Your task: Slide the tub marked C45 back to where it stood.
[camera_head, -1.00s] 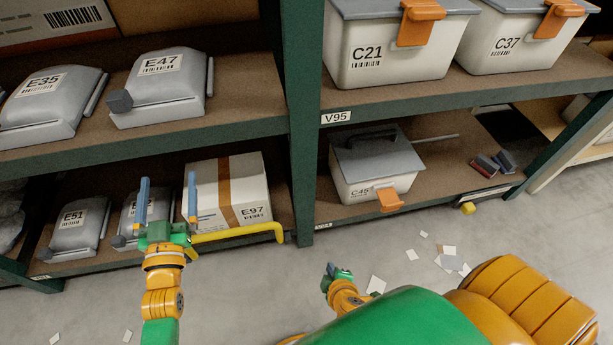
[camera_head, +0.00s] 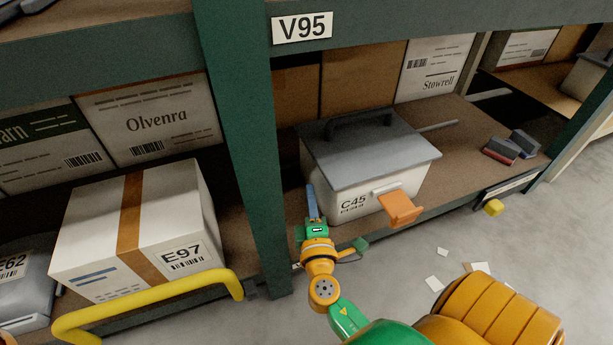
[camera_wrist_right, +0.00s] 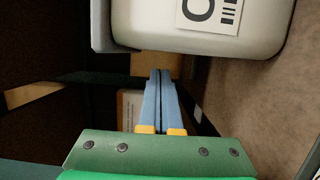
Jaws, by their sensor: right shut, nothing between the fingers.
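The tub marked C45 (camera_head: 330,195) is a whitish box with a grey lid, a dark handle and an orange latch (camera_head: 400,207). It stands upright on the lower shelf below the V95 sign, its latch out over the shelf's front edge. In the right wrist view the tub (camera_wrist_right: 270,28) fills the top right, its label sideways. My right gripper (camera_head: 309,188) is shut and empty by the tub's front left corner, next to the green upright. Its blue fingers (camera_wrist_right: 160,72) lie together just short of the tub in that view; I cannot tell whether they touch it. My left gripper is out of view.
The green upright (camera_head: 243,140) stands left of the tub. Beyond it are the E97 box (camera_head: 190,215) and a yellow bar (camera_head: 150,308). Cartons (camera_head: 435,68) stand behind the tub. Dark red and grey blocks (camera_head: 502,150) lie to the right; shelf between is clear.

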